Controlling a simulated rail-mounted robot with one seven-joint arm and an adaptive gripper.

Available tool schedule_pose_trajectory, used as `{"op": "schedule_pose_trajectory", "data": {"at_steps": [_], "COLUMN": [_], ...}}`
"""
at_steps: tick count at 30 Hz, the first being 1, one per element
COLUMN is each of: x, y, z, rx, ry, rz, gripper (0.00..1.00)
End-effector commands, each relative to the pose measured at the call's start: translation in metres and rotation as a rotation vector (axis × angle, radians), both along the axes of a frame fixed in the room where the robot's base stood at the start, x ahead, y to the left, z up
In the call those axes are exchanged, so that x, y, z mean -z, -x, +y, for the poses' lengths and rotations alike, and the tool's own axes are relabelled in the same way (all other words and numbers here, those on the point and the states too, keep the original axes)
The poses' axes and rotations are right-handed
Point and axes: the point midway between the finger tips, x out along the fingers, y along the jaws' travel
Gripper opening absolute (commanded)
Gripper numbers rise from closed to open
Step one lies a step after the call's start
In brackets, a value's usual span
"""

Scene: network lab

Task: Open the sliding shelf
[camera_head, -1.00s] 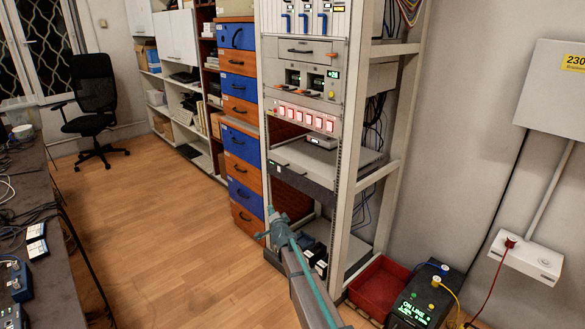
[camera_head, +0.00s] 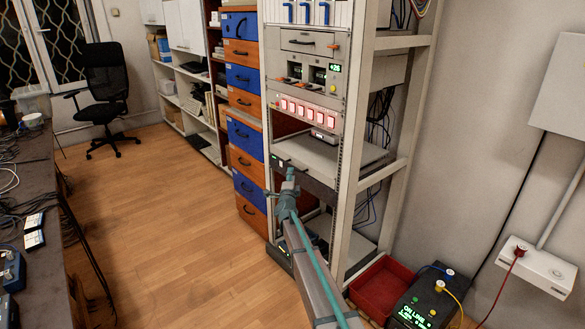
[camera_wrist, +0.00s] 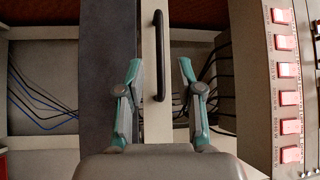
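In the wrist view a black bar handle (camera_wrist: 158,52) runs upright on a pale strip, beside a dark panel (camera_wrist: 100,75). My gripper (camera_head: 290,175) is in front of the shelf's front and hides part of it. In the wrist view my gripper (camera_wrist: 160,68) is open, its teal fingers on either side of the handle's line. I see no contact; how deep the handle sits between them I cannot tell.
Red switches (camera_head: 308,110) are on the panel above the shelf. Blue and orange drawers (camera_head: 244,138) stand left of the rack. A red bin (camera_head: 380,288) and a black device (camera_head: 425,300) are on the floor at right. Floor (camera_head: 150,215) before the rack is clear.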

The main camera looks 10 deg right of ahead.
Motion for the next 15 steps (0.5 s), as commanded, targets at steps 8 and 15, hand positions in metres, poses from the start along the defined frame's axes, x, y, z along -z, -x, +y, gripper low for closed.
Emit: {"op": "schedule_pose_trajectory", "data": {"at_steps": [8, 15], "x": [-0.007, -0.009], "y": [-0.05, -0.065], "z": [-0.011, -0.015], "rx": [0.001, -0.001], "ry": [0.001, 0.001], "rz": [0.0, 0.0], "gripper": [0.36, 0.36]}}
